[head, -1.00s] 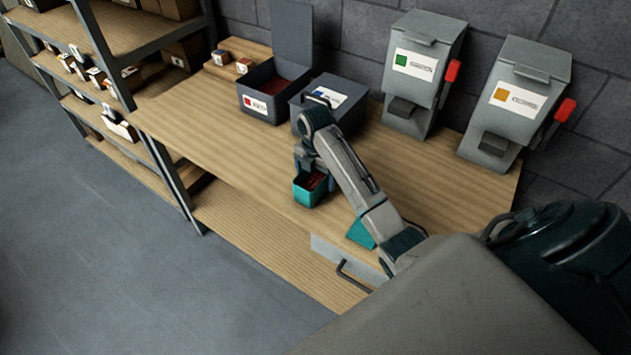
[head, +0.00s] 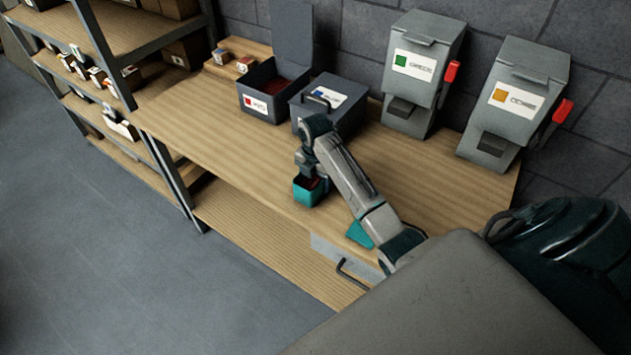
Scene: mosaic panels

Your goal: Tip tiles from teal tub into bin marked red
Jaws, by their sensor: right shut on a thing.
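The teal tub (head: 307,196) stands upright on the wooden bench, with red tiles (head: 309,183) inside. My right gripper (head: 311,176) points down at the tub and is shut on it; the fingertips are mostly hidden behind the wrist. The bin marked red (head: 258,104) is at the back of the bench, left of the middle, with its lid raised and red tiles inside. My left gripper is not in view.
Right of the red bin is a closed bin with a blue label (head: 325,110). Two grey dispensers, green-labelled (head: 412,84) and orange-labelled (head: 507,112), stand at the wall. A teal piece (head: 360,233) lies near the bench's front edge. A shelf rack (head: 100,75) stands left.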

